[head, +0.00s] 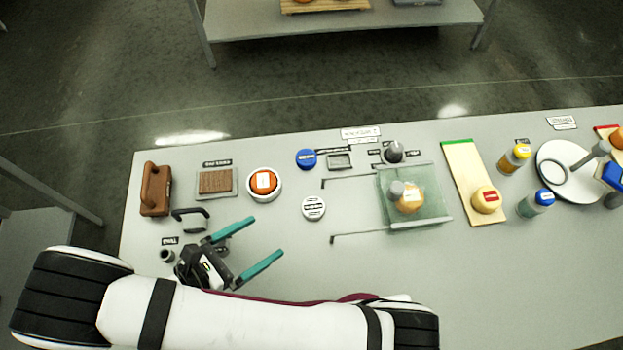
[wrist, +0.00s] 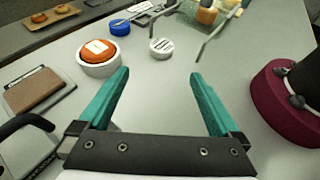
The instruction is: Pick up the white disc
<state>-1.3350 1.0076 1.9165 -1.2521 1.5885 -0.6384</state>
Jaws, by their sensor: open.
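The white disc (head: 313,207) lies flat on the grey table, with dark stripes across its top. It also shows in the wrist view (wrist: 162,48), beyond the fingertips and near the middle. My gripper (head: 268,241) is open and empty, its two teal fingers spread, to the lower left of the disc in the head view. In the wrist view my gripper (wrist: 158,78) has clear table between its fingers. The fingers do not touch the disc.
An orange cheese wheel in a white dish (head: 264,183) and a blue disc (head: 306,158) are near the white disc. A thin metal rod (head: 360,235) and a glass box (head: 436,206) lie to its right. A black-handled tool (head: 190,217) is left of my gripper.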

